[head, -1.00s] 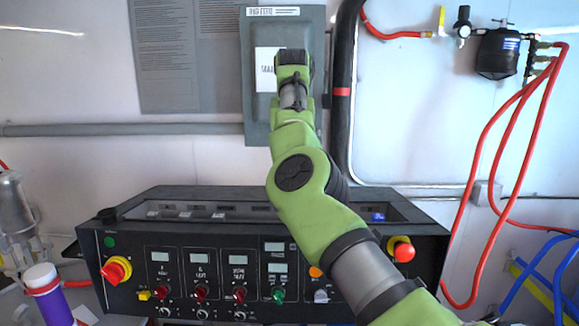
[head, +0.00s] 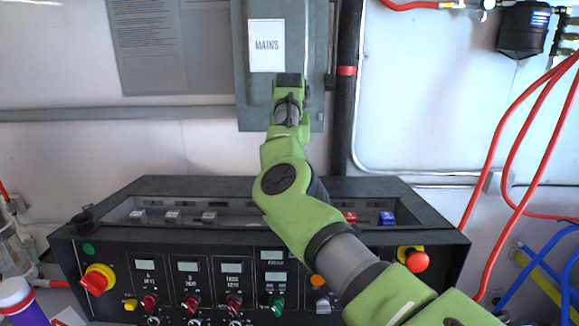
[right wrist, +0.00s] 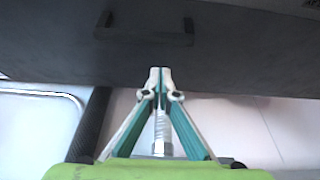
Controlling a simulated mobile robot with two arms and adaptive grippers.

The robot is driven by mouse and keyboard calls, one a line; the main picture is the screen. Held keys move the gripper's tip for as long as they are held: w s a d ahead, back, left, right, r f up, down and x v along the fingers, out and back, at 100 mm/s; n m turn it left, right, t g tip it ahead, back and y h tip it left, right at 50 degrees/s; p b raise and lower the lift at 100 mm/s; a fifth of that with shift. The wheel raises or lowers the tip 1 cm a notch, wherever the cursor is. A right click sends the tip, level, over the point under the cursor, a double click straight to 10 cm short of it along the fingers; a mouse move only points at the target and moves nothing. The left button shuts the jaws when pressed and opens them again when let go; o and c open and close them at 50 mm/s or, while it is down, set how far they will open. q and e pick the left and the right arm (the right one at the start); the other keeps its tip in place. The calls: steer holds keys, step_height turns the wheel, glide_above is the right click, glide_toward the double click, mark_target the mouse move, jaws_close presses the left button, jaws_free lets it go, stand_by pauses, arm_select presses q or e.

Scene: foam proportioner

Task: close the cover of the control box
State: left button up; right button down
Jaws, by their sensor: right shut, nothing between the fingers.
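The black control box (head: 75,240) fills the lower head view, with knobs and small displays on its front. A recess with white, red and blue switches lies open in its top. A dark panel (head: 200,187) runs along the back of the recess; I take it as the cover, raised. My right arm reaches over the box, and its gripper is hidden in the head view. In the right wrist view my right gripper (right wrist: 160,72) is shut and empty, its tips over a dark panel (right wrist: 230,50) with a bar handle (right wrist: 144,28). Contact cannot be told. My left gripper is not in view.
A grey wall box (head: 245,60) labelled MAINS hangs behind my arm. A black pipe (head: 345,110) runs beside it. Red hoses (head: 520,140) hang at right. A white-capped bottle (head: 18,295) stands at lower left.

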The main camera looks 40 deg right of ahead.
steer(key=shift+s+a+r, duration=0.15)
steer(key=shift+s+a, duration=0.2)
steer(key=shift+s+a+r, duration=0.3)
steer(key=shift+s+a, duration=0.25)
steer(key=shift+s, duration=0.05)
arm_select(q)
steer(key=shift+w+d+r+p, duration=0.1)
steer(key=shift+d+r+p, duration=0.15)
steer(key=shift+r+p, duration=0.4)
arm_select(e)
steer(key=shift+s+a, duration=0.4)
steer(key=shift+s, duration=0.15)
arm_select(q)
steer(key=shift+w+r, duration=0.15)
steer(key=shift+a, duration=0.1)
